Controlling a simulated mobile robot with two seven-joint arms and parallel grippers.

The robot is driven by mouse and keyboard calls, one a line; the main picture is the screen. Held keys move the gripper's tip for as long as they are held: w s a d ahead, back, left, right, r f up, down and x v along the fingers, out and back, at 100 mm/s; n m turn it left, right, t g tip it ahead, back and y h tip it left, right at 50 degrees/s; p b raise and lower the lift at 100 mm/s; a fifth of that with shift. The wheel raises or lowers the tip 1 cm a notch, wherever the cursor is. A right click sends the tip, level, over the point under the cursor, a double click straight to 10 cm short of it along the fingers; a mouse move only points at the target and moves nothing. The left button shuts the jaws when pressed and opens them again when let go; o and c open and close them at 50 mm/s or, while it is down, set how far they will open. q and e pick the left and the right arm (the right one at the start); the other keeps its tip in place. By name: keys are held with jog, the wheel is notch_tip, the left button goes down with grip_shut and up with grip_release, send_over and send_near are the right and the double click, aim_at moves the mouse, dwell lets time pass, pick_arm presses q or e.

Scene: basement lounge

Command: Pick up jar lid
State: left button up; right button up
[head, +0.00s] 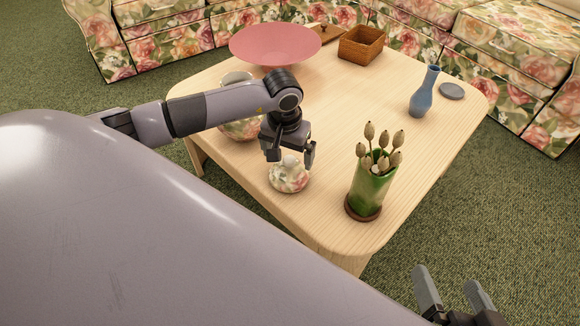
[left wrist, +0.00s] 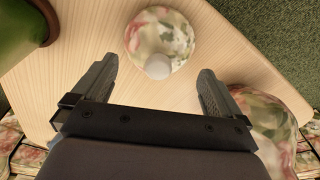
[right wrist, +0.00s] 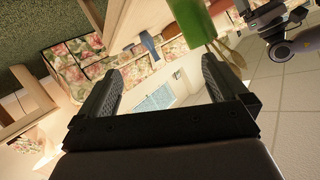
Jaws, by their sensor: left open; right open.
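The jar lid (head: 289,179) is a floral, domed lid with a pale round knob, lying knob up on the wooden table (head: 330,95). My left gripper (head: 290,156) is open and points down just above the lid. In the left wrist view the lid (left wrist: 158,35) lies beyond the open fingertips, its knob nearest the gap between them; the fingers do not visibly touch it. The floral jar (head: 240,130) stands behind and left of the lid, partly hidden by my left arm. My right gripper (head: 449,282) is open and empty, off the table's front right side.
A green vase with dried pods (head: 371,188) stands on a brown base right of the lid. A pink bowl (head: 275,42), wooden basket (head: 361,43), blue vase (head: 424,92) and grey-blue disc (head: 452,91) stand farther back. Floral sofas (head: 180,32) border the table.

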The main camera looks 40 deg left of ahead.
aim_at(289, 159)
pick_arm(q)
jog(key=f, duration=0.1)
jog(key=f+b, duration=0.1)
jog(key=f, duration=0.1)
jog(key=f+b, duration=0.1)
jog(key=shift+w+f, duration=0.3)
pick_arm(e)
jog(key=shift+d+f+n+t, duration=0.1)
jog(key=shift+d+n+t, duration=0.2)
jog(key=shift+d, duration=0.2)
pick_arm(q)
jog(key=c, duration=0.9)
jog(key=shift+o, duration=0.2)
jog(key=shift+r, duration=0.1)
